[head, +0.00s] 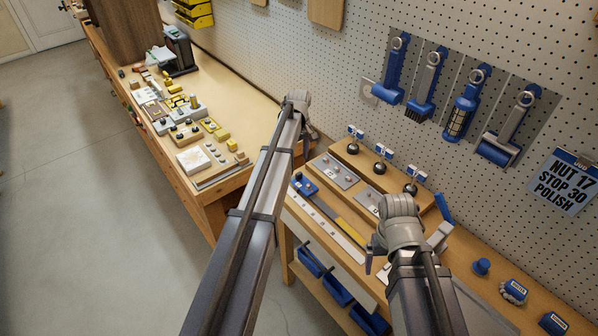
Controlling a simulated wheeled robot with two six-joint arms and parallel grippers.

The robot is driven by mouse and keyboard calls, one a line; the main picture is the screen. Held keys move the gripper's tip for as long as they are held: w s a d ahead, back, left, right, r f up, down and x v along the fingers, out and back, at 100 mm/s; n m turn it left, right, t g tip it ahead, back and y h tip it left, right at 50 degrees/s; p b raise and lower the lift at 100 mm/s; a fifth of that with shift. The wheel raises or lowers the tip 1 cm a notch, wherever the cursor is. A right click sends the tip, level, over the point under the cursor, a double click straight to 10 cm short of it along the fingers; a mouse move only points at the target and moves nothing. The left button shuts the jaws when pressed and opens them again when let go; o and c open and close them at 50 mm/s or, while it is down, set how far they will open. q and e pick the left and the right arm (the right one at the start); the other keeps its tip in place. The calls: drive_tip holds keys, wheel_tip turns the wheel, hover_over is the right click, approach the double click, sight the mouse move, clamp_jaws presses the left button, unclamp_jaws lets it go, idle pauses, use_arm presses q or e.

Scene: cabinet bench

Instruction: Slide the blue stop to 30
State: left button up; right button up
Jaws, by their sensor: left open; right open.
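The blue stop (305,186) sits at the far left end of a grey rail (325,212) with a pale scale strip along its front. The scale's numbers are too small to read. My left gripper (311,138) is open and empty, above and beyond the stop, apart from it; its fingers are partly hidden behind my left arm. My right gripper (374,262) is open, over the near right end of the rail, and hides part of it.
A wooden block with several black knobs (380,168) stands behind the rail. Blue tools (461,115) hang on the pegboard. A card (564,182) reads "NUT 17 STOP 30 POLISH". Blue pieces (482,267) stand at the right. Another bench (245,95) with parts lies left.

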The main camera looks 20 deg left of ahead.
sight(299, 173)
drive_tip(key=shift+f, duration=0.1)
use_arm(q)
wheel_tip(299, 173, down, 8)
drive_tip(key=b, duration=0.8)
drive_tip(key=shift+r, duration=0.1)
use_arm(e)
wheel_tip(299, 173, down, 8)
drive_tip(key=shift+r, duration=0.15)
use_arm(q)
clamp_jaws()
idle(0.6)
